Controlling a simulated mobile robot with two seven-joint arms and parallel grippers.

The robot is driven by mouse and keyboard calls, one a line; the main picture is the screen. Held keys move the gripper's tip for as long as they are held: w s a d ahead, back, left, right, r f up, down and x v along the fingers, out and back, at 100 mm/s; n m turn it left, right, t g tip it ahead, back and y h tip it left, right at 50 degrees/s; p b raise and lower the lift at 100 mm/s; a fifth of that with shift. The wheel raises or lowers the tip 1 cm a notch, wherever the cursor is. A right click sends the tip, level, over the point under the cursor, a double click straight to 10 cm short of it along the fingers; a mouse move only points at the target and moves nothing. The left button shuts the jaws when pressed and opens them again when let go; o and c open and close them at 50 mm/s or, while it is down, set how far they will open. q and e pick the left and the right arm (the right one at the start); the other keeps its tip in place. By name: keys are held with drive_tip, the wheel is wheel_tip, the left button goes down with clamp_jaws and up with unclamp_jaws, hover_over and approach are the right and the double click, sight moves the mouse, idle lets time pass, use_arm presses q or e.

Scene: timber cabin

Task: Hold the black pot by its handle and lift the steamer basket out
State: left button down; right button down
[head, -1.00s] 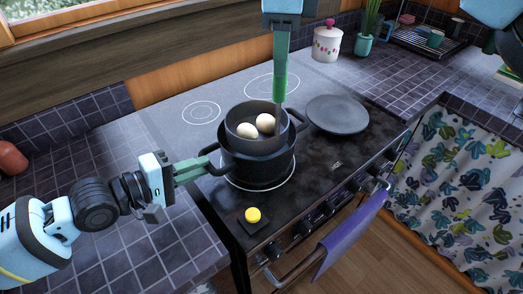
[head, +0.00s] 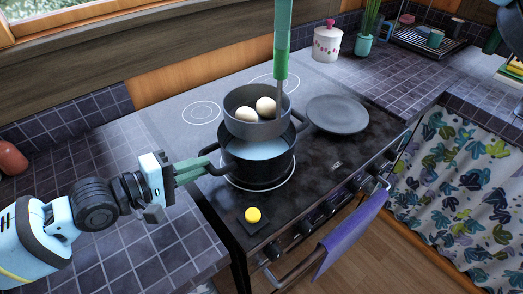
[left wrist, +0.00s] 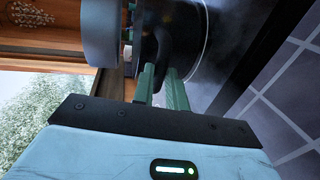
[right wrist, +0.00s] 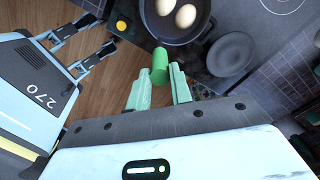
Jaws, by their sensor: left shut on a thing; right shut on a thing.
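The black pot (head: 258,168) stands on the stove with pale water inside. My left gripper (head: 203,166) is shut on its left handle, which shows between the fingers in the left wrist view (left wrist: 163,88). The grey steamer basket (head: 258,128) holds two eggs (head: 266,104) and hangs above the pot; its lower part overlaps the pot's far rim in the head view. My right gripper (right wrist: 158,90) is shut on the basket's green handle (right wrist: 163,62), which rises from the basket's right side in the head view (head: 281,62). The basket looks about level.
A dark round lid or plate (head: 337,114) lies right of the pot. A black block with a yellow top (head: 252,216) sits at the stove's front left. A white canister (head: 327,42) and a plant pot (head: 363,44) stand behind. A purple towel (head: 350,232) hangs on the oven rail.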

use_arm(q)
drive_tip(key=c, duration=1.3)
unclamp_jaws()
drive_tip(key=shift+v, duration=3.75)
drive_tip(key=shift+f, duration=0.1)
